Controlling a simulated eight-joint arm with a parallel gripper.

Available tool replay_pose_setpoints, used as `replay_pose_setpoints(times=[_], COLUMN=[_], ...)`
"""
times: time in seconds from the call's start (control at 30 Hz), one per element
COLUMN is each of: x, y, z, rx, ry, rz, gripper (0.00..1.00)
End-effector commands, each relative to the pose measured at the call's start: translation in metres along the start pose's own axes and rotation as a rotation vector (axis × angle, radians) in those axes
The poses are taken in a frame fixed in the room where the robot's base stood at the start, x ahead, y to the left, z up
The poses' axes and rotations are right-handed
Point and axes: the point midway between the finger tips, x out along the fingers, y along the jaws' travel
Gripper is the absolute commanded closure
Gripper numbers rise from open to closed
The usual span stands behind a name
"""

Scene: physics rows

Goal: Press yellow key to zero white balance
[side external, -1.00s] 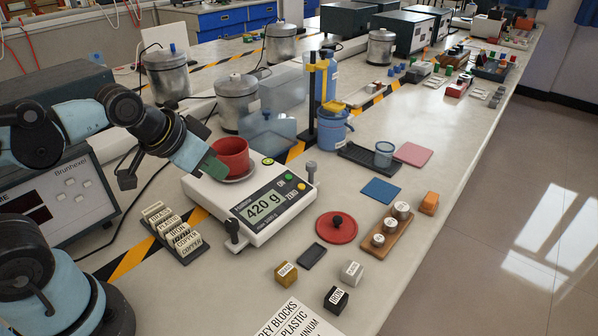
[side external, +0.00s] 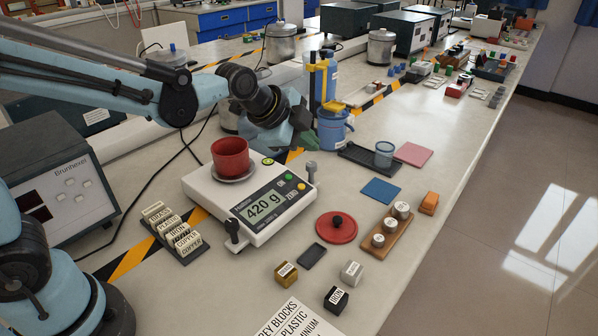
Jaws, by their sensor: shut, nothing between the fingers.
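The white balance (side external: 222,203) stands on the bench, and its display (side external: 262,206) reads 420 g. The small round yellow key (side external: 302,186) is at the right end of its front panel, by the ZERO label. A green key (side external: 289,176) sits just behind it, by the ON label. A red cup (side external: 231,155) stands on the round pan (side external: 234,178). My gripper (side external: 302,146) is shut and empty, above and behind the balance's right end, apart from the yellow key. My wrist partly hides the fingers.
A blue container (side external: 333,128) and a yellow-clamped stand (side external: 319,85) are close behind my gripper. Dark knobs rise at the balance's front corner (side external: 234,236) and right corner (side external: 311,171). A red lid (side external: 336,226) and labelled blocks (side external: 287,273) lie in front.

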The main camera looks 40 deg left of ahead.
Motion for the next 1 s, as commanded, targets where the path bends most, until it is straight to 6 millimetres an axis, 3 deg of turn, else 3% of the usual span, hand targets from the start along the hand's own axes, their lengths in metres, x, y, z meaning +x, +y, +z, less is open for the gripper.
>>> replay_pose_setpoints(times=[0.53, 1.0], x=[0.006, 0.046], y=[0.002, 0.031], z=[0.002, 0.031], rx=[0.014, 0.013], ry=[0.001, 0.001], rz=[0.000, -0.001], gripper=[1.00, 1.00])
